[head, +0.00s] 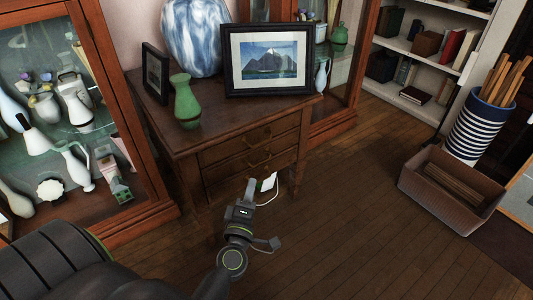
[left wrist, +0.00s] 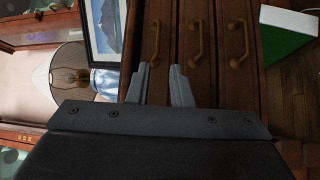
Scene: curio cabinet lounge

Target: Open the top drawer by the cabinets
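The small wooden cabinet (head: 160,138) stands between two glass display cabinets, and its drawers look shut. Its top drawer (head: 232,147) has a brass handle, which is leftmost in the sideways left wrist view (left wrist: 155,40). A middle handle (left wrist: 195,42) and a lower handle (left wrist: 238,42) are beside it. My left gripper (head: 248,186) is in front of the drawers, low in the head view. In the left wrist view its two fingers (left wrist: 161,68) are apart and empty, pointing at the drawer fronts near the top handle. I cannot tell contact. My right gripper is out of view.
A green vase (head: 186,102), a large blue-white vase (head: 196,40) and framed pictures (head: 269,58) stand on the cabinet top. A glass cabinet (head: 158,214) is close on the left. A brown bin (head: 450,188) is at right. The wooden floor between is clear.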

